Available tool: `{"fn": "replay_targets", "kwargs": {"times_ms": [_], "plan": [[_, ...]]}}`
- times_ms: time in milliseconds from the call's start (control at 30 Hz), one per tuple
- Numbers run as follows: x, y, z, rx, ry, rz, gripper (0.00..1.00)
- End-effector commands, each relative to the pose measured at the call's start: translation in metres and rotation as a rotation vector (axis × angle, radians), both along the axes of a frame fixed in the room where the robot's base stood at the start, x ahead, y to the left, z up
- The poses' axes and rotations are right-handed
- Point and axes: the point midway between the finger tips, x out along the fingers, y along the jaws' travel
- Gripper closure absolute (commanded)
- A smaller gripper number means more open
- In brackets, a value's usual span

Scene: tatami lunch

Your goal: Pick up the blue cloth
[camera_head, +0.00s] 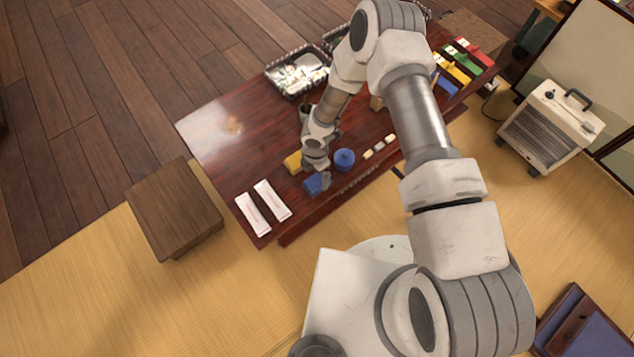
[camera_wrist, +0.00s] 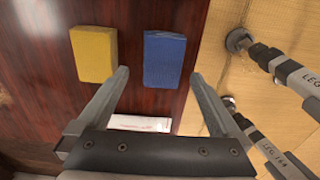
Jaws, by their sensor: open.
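The blue cloth (camera_wrist: 164,60) is a folded rectangular block lying flat on the dark red wooden table (camera_wrist: 50,125). In the wrist view it lies ahead of my gripper (camera_wrist: 160,85), nearer the right finger. The fingers are apart with nothing between them, and I cannot tell their exact height above the table. In the head view the blue cloth (camera_head: 315,184) lies near the table's front edge, just below my gripper (camera_head: 318,168), which partly covers it. A yellow cloth (camera_wrist: 95,54) of similar shape lies to its left, apart from it.
A blue round container (camera_head: 344,159) stands right of the blue cloth. Several small pale pieces (camera_head: 379,147) lie beyond it. Two white packets (camera_head: 260,206) lie at the table's left front. A foil-like tray (camera_head: 297,73) stands at the back. A wooden stool (camera_head: 174,207) stands left.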

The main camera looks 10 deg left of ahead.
Motion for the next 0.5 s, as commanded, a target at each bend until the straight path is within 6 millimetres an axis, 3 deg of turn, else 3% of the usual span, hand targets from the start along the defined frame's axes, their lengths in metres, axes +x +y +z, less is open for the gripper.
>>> {"fn": "replay_targets", "kwargs": {"times_ms": [233,500], "plan": [[0.001,-0.004,-0.04,-0.001,0.001,-0.002,0.0],[0.001,-0.004,-0.044,0.0,-0.001,-0.001,0.0]]}}
